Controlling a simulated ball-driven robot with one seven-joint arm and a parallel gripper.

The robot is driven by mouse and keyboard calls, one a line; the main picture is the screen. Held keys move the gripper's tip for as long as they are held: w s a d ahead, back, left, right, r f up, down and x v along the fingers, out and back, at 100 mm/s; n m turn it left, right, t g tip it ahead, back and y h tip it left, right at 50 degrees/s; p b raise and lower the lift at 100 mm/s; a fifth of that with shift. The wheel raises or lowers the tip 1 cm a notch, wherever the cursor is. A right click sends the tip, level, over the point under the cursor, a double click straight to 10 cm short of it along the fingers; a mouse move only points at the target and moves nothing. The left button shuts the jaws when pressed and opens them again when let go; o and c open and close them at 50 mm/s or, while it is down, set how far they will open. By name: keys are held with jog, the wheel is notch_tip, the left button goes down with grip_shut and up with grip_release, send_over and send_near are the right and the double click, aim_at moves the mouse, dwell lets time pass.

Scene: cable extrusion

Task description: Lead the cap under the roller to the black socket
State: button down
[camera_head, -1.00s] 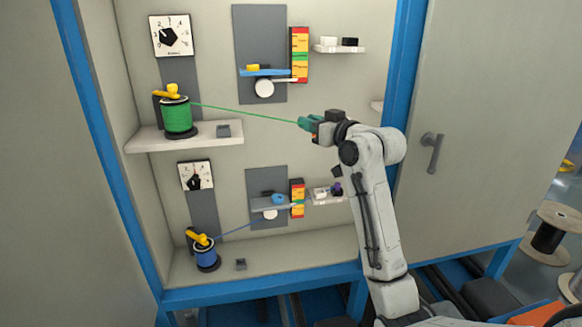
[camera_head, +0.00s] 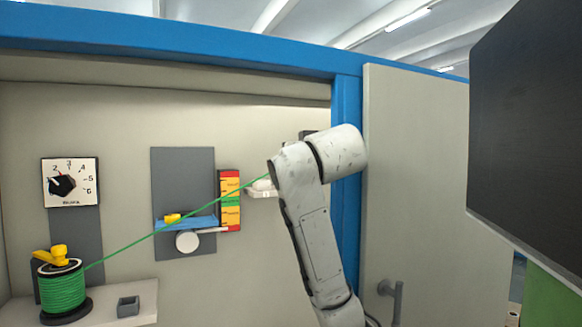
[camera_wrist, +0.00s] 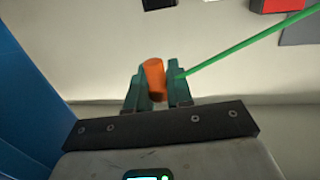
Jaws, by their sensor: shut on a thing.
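My gripper (camera_wrist: 157,68) is shut on an orange cap (camera_wrist: 154,80) in the wrist view. The green cable (camera_wrist: 235,46) runs from beside the cap to the upper right. In the head view my gripper is hidden behind my arm. The green cable (camera_head: 135,242) rises from the green spool (camera_head: 62,290) across the blue lever (camera_head: 188,222) to my arm. The white roller (camera_head: 187,242) sits under the lever, below the cable in the picture. A black block at the top edge of the wrist view (camera_wrist: 158,4) may be the black socket; my arm hides it in the head view.
A red, yellow and green gauge (camera_head: 230,203) stands right of the roller. A dial (camera_head: 70,183) hangs above the spool. The blue cabinet post (camera_head: 347,120) and door (camera_head: 415,190) are close on the right.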

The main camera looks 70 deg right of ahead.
jog(key=x, duration=0.5)
jog(key=w+x, duration=0.1)
jog(key=x, duration=0.1)
jog(key=shift+w+f, duration=0.1)
jog(key=shift+w, duration=0.2)
jog(key=shift+a+f+b, duration=0.15)
jog(key=shift+f+b, duration=0.4)
jog(key=shift+f, duration=0.2)
jog(key=shift+f+b, duration=0.55)
jog(key=shift+f, duration=0.4)
jog(key=shift+f, duration=0.25)
jog(key=c, duration=0.9)
grip_release()
jog(key=shift+s+a, duration=0.1)
jog(key=shift+a, duration=0.05)
